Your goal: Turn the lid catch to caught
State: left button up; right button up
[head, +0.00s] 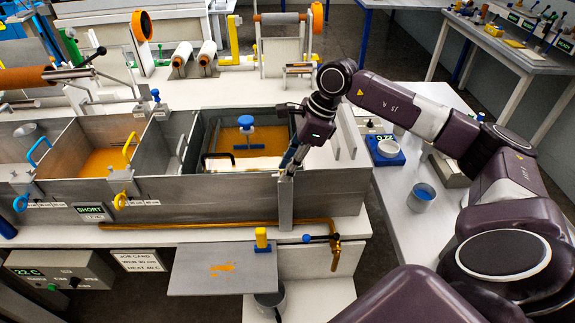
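My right gripper (288,170) reaches down to the front wall of the resin bath (225,190), at its right part, just above a grey upright plate (286,205). Its fingers are thin and dark in this view, and I cannot tell whether they are open or shut or touching anything. The lid catch cannot be made out for certain; the gripper and wrist cover the spot at the top of that plate. A dark-framed compartment (207,120) behind holds orange resin and a blue-topped post (246,125). My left gripper is not in view.

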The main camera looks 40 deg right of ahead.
grip_shut()
jog(key=shift+f+m+t+b, duration=0.15)
jog(key=shift+m+t+b, duration=0.15)
jog(key=shift+m+b, duration=0.7)
jog(key=shift+s+a+m+t+h+b, duration=0.1)
jog(key=shift+m+t+h+b, duration=0.35)
jog(key=shift+m+b, duration=0.7)
jog(key=m+h+b, duration=0.1)
jog(key=m, duration=0.1)
jog(key=m+b, duration=0.1)
jog(key=m, duration=0.1)
jog(key=shift+a+m+t+h+b, duration=0.15)
jog(key=shift+m+t+h+b, duration=0.1)
jog(key=shift+m+h+b, duration=0.1)
jog(key=m+h+b, duration=0.1)
jog(key=m+b, duration=0.1)
jog(key=m, duration=0.2)
jog(key=shift+a+h, duration=0.15)
jog(key=shift+h, duration=0.25)
jog(key=shift+r+m+h+b, duration=0.2)
jog(key=shift+m+h+b, duration=0.5)
jog(key=shift+m, duration=1.8)
jog(key=shift+h, duration=0.3)
